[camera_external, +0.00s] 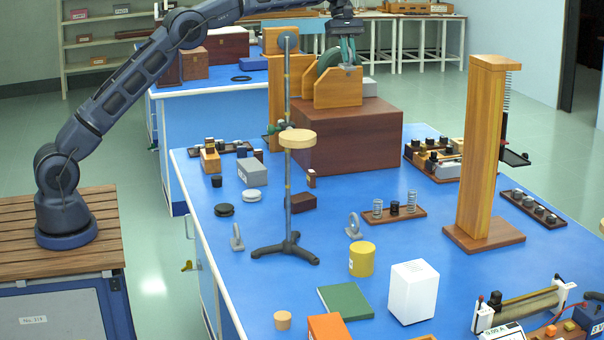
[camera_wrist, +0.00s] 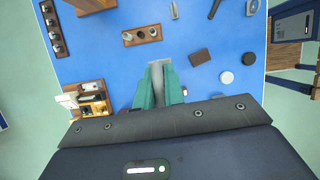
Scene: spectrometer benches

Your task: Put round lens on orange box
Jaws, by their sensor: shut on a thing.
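My gripper (camera_external: 348,54) is high over the back of the blue bench, in front of or above a wooden stand. Its teal fingers are shut on a thin grey piece (camera_external: 351,69). In the wrist view the grey piece (camera_wrist: 157,72) shows between the fingers (camera_wrist: 160,84); I cannot tell whether it is the round lens. Two grey ring-shaped lens holders stand on the bench, one (camera_external: 354,227) right of the tripod stand and one (camera_external: 237,238) left of it. The orange box (camera_external: 328,328) is at the bottom edge, partly cut off, far from my gripper.
A tripod stand with a tall rod (camera_external: 288,200) and a tall wooden column (camera_external: 481,150) rise from the bench (camera_external: 300,275). A large brown box (camera_external: 350,140) is under the wooden stand. A green book (camera_external: 345,301), yellow cylinder (camera_external: 362,259) and white block (camera_external: 413,292) lie near the orange box.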

